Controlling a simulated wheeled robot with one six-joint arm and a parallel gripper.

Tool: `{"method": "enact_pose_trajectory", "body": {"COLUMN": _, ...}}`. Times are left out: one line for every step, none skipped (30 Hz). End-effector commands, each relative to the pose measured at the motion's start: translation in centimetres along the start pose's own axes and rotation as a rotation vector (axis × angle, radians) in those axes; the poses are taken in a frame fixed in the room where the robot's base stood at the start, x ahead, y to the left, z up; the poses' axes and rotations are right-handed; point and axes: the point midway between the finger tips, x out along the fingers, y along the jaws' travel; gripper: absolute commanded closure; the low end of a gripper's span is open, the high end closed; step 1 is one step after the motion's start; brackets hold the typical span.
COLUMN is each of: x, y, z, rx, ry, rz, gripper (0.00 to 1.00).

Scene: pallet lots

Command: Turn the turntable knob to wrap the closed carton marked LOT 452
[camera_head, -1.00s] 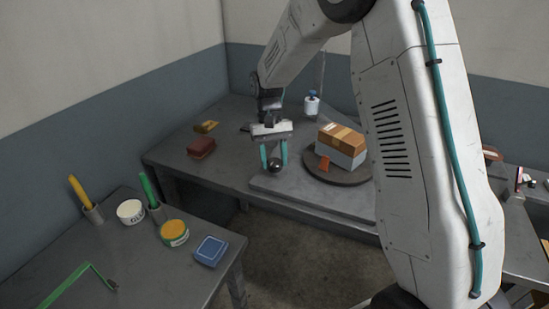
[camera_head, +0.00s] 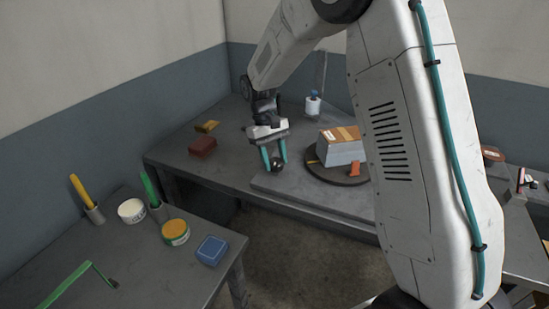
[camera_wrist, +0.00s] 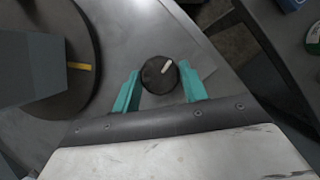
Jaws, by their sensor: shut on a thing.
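The carton (camera_head: 341,150) sits on the round dark turntable (camera_head: 321,173). Its top is brown with a lighter tape strip, and its lower sides look pale grey. A white label shows, but I cannot read a lot number. An orange tag (camera_head: 354,168) stands at its near side. My gripper (camera_head: 276,163) is shut on the dark round knob (camera_head: 279,168), left of the turntable. In the wrist view, the knob (camera_wrist: 158,79) sits between the teal fingers, its white mark pointing up and right. A yellow mark (camera_wrist: 79,66) shows on the turntable there.
A white roll with a blue top (camera_head: 313,105) stands behind the turntable. A red-brown box (camera_head: 203,147) and a yellow item (camera_head: 207,126) lie at the left. The nearer table holds tubs, a blue box (camera_head: 211,251) and handled tools. My arm hides part of the right side.

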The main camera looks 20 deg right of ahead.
Motion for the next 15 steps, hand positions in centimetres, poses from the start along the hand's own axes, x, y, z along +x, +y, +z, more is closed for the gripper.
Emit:
{"method": "enact_pose_trajectory", "body": {"x": 0.12, "y": 0.04, "z": 0.07, "rx": 0.001, "ry": -0.003, "rz": 0.0, "gripper": 0.8}}
{"method": "enact_pose_trajectory", "body": {"x": 0.12, "y": 0.04, "z": 0.07, "rx": 0.001, "ry": -0.003, "rz": 0.0, "gripper": 0.8}}
{"method": "enact_pose_trajectory", "body": {"x": 0.12, "y": 0.04, "z": 0.07, "rx": 0.001, "ry": -0.003, "rz": 0.0, "gripper": 0.8}}
{"method": "enact_pose_trajectory", "body": {"x": 0.12, "y": 0.04, "z": 0.07, "rx": 0.001, "ry": -0.003, "rz": 0.0, "gripper": 0.54}}
{"method": "enact_pose_trajectory", "body": {"x": 0.12, "y": 0.04, "z": 0.07, "rx": 0.001, "ry": -0.003, "rz": 0.0, "gripper": 0.46}}
{"method": "enact_pose_trajectory", "body": {"x": 0.12, "y": 0.04, "z": 0.07, "rx": 0.001, "ry": -0.003, "rz": 0.0, "gripper": 0.35}}
{"method": "enact_pose_trajectory", "body": {"x": 0.11, "y": 0.04, "z": 0.06, "rx": 0.001, "ry": -0.003, "rz": 0.0, "gripper": 0.35}}
{"method": "enact_pose_trajectory", "body": {"x": 0.1, "y": 0.04, "z": 0.06, "rx": 0.001, "ry": -0.003, "rz": 0.0, "gripper": 0.35}}
{"method": "enact_pose_trajectory", "body": {"x": 0.09, "y": 0.04, "z": 0.05, "rx": 0.001, "ry": -0.002, "rz": 0.0, "gripper": 0.35}}
{"method": "enact_pose_trajectory", "body": {"x": 0.08, "y": 0.03, "z": 0.04, "rx": 0.001, "ry": -0.002, "rz": 0.0, "gripper": 0.35}}
{"method": "enact_pose_trajectory", "body": {"x": 0.07, "y": 0.03, "z": 0.04, "rx": 0.001, "ry": -0.002, "rz": 0.0, "gripper": 0.35}}
{"method": "enact_pose_trajectory", "body": {"x": 0.06, "y": 0.03, "z": 0.04, "rx": 0.001, "ry": -0.002, "rz": 0.0, "gripper": 0.35}}
{"method": "enact_pose_trajectory", "body": {"x": 0.06, "y": 0.03, "z": 0.03, "rx": 0.001, "ry": -0.002, "rz": 0.0, "gripper": 0.35}}
{"method": "enact_pose_trajectory", "body": {"x": 0.03, "y": 0.02, "z": 0.03, "rx": 0.001, "ry": -0.001, "rz": 0.0, "gripper": 0.35}}
{"method": "enact_pose_trajectory", "body": {"x": -0.09, "y": 0.02, "z": 0.01, "rx": 0.001, "ry": -0.001, "rz": 0.0, "gripper": 0.35}}
